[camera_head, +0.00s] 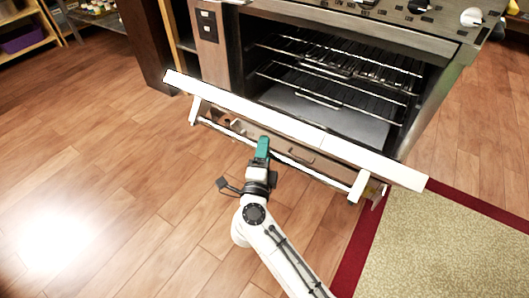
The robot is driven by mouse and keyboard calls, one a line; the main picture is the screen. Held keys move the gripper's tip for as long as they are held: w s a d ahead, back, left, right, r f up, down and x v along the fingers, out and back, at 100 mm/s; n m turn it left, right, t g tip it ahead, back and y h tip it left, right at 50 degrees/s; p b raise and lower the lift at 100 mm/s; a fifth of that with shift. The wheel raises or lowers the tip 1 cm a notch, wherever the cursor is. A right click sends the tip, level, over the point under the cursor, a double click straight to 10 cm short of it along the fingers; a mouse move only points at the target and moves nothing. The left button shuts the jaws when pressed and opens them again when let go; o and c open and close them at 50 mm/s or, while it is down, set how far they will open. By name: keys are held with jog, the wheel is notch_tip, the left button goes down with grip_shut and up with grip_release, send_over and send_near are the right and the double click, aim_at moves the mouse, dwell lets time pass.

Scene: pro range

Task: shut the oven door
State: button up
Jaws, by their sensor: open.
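The oven (350,70) stands at the upper right with its cavity exposed and wire racks (340,65) visible inside. Its door (300,122) is open, tilted out and down in front of the cavity, seen nearly edge-on. A long pale bar runs across the door, with a bracket near each end and a thinner rail below it. My gripper (263,147), with teal fingers, is at the near side of the door, left of its middle, over the thinner rail. It is open, and nothing shows between the fingers. I cannot tell whether it touches the door.
Control knobs (471,17) line the oven's top front. A dark cabinet (146,45) stands left of the oven. A green rug with a red border (440,240) lies at the lower right. The wooden floor (110,170) at left is clear.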

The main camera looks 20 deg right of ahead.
jog(key=shift+w+d, duration=0.25)
jog(key=shift+w, duration=0.15)
grip_shut()
dwell(0.4)
